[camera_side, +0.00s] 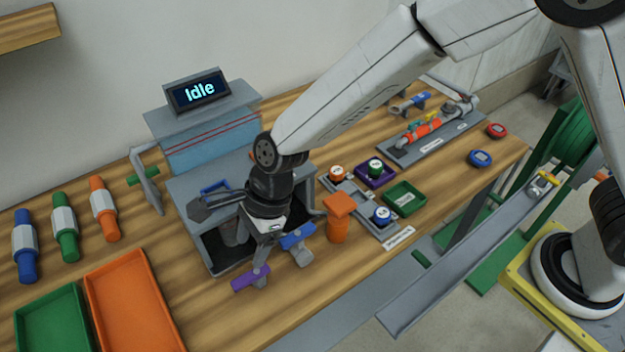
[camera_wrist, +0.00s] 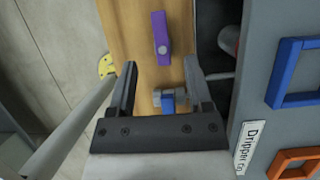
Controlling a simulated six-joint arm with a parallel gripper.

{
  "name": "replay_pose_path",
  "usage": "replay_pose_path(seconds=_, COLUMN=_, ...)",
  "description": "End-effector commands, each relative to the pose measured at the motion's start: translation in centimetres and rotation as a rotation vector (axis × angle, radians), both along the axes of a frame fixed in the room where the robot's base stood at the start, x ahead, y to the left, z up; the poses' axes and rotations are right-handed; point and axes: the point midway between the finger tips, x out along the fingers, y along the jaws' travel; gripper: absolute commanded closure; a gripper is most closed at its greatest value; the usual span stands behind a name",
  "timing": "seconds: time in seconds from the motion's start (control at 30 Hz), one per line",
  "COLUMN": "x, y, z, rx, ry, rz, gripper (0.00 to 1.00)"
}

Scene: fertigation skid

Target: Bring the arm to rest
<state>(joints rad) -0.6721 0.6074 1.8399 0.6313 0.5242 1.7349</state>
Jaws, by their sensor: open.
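My gripper (camera_side: 270,240) hangs at the front of the grey skid box in the side view, pointing down. In the wrist view my gripper (camera_wrist: 161,80) has its two fingers spread with nothing held between them. A valve with a blue handle (camera_side: 297,237) stands close beside it; this blue handle (camera_wrist: 168,103) appears between the fingers in the wrist view, and I cannot tell the height gap. A purple handle (camera_side: 251,279) is at the bench front, and it shows beyond the fingertips in the wrist view (camera_wrist: 161,36).
The grey box (camera_side: 185,195) is behind, below a display (camera_side: 199,92) reading "Idle". An orange tray (camera_side: 135,310) and a green tray (camera_side: 52,320) lie left. A pipe assembly (camera_side: 430,132) lies back right.

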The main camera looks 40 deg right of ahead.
Motion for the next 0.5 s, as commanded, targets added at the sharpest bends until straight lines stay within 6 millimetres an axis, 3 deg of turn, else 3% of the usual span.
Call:
replay_pose_path(seconds=0.27, x=0.4, y=-1.1, z=0.2, rx=-0.009, ry=-0.025, rz=0.031, gripper=0.35)
replay_pose_path(seconds=0.5, x=1.3, y=-5.6, z=1.0, rx=-0.055, ry=-0.124, rz=0.177, gripper=0.35)
